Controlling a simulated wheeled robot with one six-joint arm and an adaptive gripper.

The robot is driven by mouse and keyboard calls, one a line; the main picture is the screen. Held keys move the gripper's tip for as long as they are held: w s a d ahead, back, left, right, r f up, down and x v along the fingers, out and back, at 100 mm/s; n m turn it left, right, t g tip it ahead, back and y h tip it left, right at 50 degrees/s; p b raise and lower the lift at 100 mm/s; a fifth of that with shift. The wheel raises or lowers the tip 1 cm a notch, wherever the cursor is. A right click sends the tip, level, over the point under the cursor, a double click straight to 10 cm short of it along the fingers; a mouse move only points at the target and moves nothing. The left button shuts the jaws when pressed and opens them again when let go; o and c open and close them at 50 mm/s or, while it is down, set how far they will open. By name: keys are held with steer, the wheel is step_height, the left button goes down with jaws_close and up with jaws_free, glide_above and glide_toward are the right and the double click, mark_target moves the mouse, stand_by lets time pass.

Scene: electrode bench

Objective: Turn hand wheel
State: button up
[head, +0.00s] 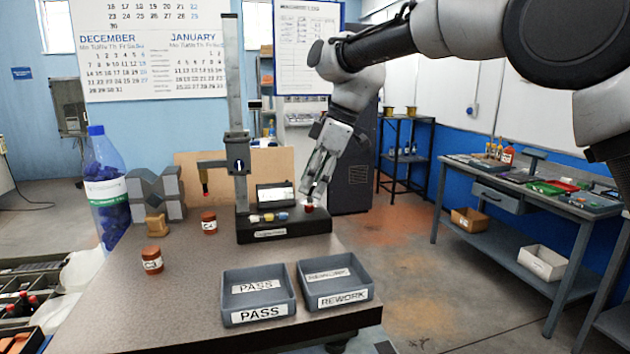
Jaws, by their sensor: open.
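My gripper (316,188) points down at the right end of the black base of the bench gauge, with its jaws open. A small red-and-white piece (309,207) sits just below the fingertips; I cannot tell whether they touch it. The gauge has a tall grey column (233,75) and a sliding carriage (237,140) with an arm to the left. A dark round part with a light mark (239,166) shows on the column, possibly the hand wheel; I cannot tell for sure. My gripper is to its right, apart from it.
The PASS tray (258,274) and REWORK tray (335,270) stand at the front of the table. Two labelled brown pieces (209,223) and (152,261) stand left. A bottle (105,190) and grey V-shaped block (157,190) are behind. A side bench (530,200) stands right.

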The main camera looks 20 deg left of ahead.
steer(key=shift+c, duration=0.2)
steer(key=c, duration=1)
steer(key=shift+o, duration=0.2)
steer(key=shift+s+m, duration=0.1)
steer(key=shift+m, duration=0.2)
steer(key=m+t, duration=0.1)
steer(key=m, duration=0.2)
steer(key=shift+s+m+t, duration=0.15)
steer(key=shift+m+t, duration=0.25)
steer(key=m+t, duration=0.1)
steer(key=m, duration=0.1)
steer(key=m+t, duration=0.1)
steer(key=m, duration=0.2)
steer(key=shift+s+a+h, duration=0.15)
steer(key=shift+h, duration=0.15)
steer(key=m, duration=0.3)
steer(key=m+t+h, duration=0.1)
steer(key=m, duration=0.1)
steer(key=shift+s+a+m+h, duration=0.1)
steer(key=shift+a+m+h, duration=0.05)
steer(key=shift+m+h, duration=0.2)
steer(key=m+h, duration=0.1)
steer(key=m, duration=0.1)
steer(key=m+t, duration=0.1)
steer(key=m, duration=0.2)
steer(key=shift+a+h, duration=0.1)
steer(key=shift+h, duration=0.25)
